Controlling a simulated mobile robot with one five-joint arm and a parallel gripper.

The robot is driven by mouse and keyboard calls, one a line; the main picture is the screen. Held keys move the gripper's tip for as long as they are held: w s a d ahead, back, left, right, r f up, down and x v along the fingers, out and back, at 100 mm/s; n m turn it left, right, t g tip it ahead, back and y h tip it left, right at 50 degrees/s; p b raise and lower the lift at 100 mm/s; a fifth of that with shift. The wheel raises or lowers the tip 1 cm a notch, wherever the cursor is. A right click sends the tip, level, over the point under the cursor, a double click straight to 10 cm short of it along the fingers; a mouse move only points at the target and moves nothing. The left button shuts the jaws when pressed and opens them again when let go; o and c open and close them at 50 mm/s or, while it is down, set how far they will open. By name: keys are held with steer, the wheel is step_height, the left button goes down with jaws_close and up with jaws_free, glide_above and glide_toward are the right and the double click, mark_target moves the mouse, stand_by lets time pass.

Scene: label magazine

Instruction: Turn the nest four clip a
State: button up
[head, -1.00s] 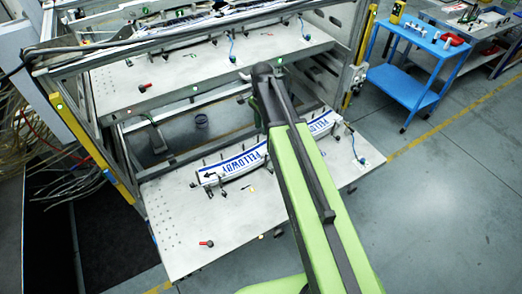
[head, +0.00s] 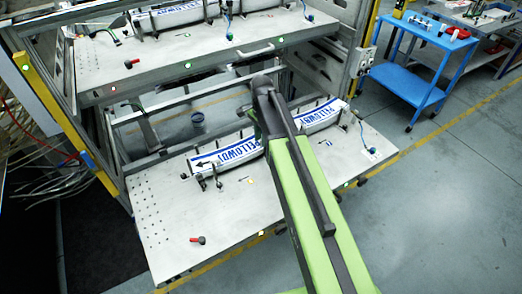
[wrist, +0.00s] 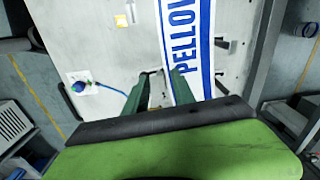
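A long white label stack with blue lettering (head: 226,154) lies in a nest on the lower pull-out board (head: 160,222). Its right part (head: 321,113) shows beyond my arm, which hides its middle. Several small dark clips and posts stand along it. In the wrist view, the label (wrist: 187,40) runs just right of and behind my fingers. My gripper (wrist: 161,82) has its two green fingers apart, beside the label edge. A dark clip part (wrist: 154,72) shows between or just beyond the fingertips; I cannot tell whether they touch it. The head view hides the gripper behind my arm.
An upper board (head: 150,62) with another label overhangs the back. A red-handled knob (head: 198,240) sits on the lower board's front left. A blue-capped part with a cable (wrist: 80,86) lies near the board's edge. A blue cart (head: 408,82) stands right; floor in front is clear.

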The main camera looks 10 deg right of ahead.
steer(key=shift+f+b, duration=0.35)
steer(key=shift+f, duration=0.5)
steer(key=shift+r, duration=0.1)
steer(key=shift+c, duration=0.4)
jaws_close()
